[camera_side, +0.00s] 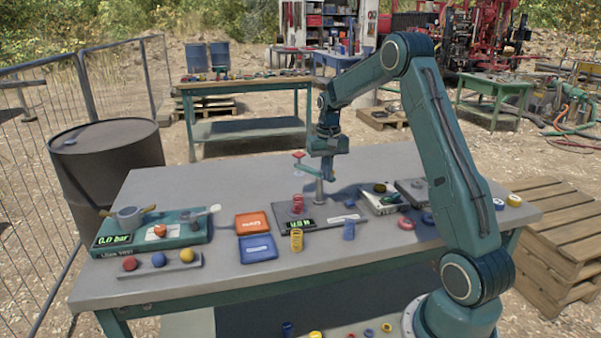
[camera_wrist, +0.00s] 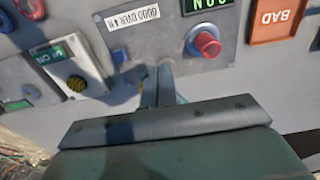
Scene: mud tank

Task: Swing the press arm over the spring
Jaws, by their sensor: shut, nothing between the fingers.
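The red spring (camera_side: 297,203) stands upright on the grey tester plate (camera_side: 348,216) in the side view. A thin post (camera_side: 319,191) rises from the plate just behind and right of it. A short teal press arm with a red piece (camera_side: 299,156) at its end shows above the spring in the picture; I cannot tell if it is directly over it. My gripper (camera_side: 326,172) is shut and empty, close beside the press arm, partly hiding it. The wrist view shows the shut fingers (camera_wrist: 156,90) pointing at the plate, and a red round thing (camera_wrist: 207,43) farther right.
A yellow spring (camera_side: 296,240) and a blue spring (camera_side: 349,230) stand in front of the plate. The orange tray (camera_side: 254,224) and blue tray (camera_side: 257,248) lie left. A green-grey device (camera_side: 382,200) sits right.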

